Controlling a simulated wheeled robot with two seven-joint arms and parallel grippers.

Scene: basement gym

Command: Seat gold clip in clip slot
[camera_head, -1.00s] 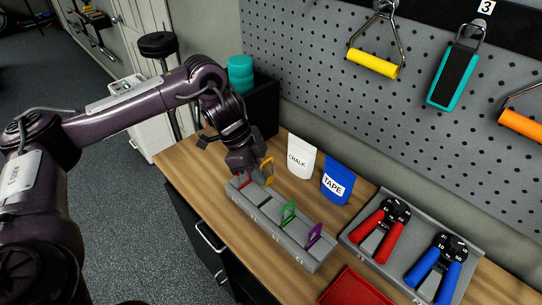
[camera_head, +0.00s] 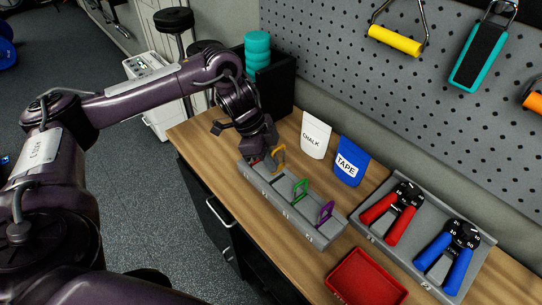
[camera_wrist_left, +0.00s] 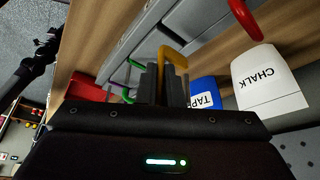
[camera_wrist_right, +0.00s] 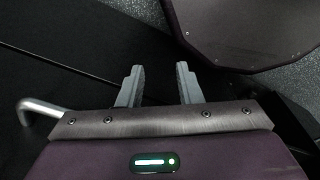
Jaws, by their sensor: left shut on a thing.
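The gold clip (camera_head: 280,157) is held in my left gripper (camera_head: 270,152), just over the grey slotted rack (camera_head: 262,186), near its second slot from the left. In the left wrist view the gold clip (camera_wrist_left: 173,55) rises between the closed fingertips (camera_wrist_left: 165,80). I cannot tell whether its lower end touches the slot. A red clip (camera_head: 255,161) stands at the rack's left end, partly hidden by the gripper. A green clip (camera_head: 300,188) and a purple clip (camera_head: 325,212) stand in the slots to the right. My right gripper (camera_wrist_right: 159,87) is open and empty.
A white chalk bag (camera_head: 315,135) and a blue tape bag (camera_head: 351,161) stand behind the rack. To the right, a grey tray (camera_head: 411,237) holds red and blue hand grips. A red tray (camera_head: 340,287) sits in front. The pegboard wall (camera_head: 350,75) rises behind.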

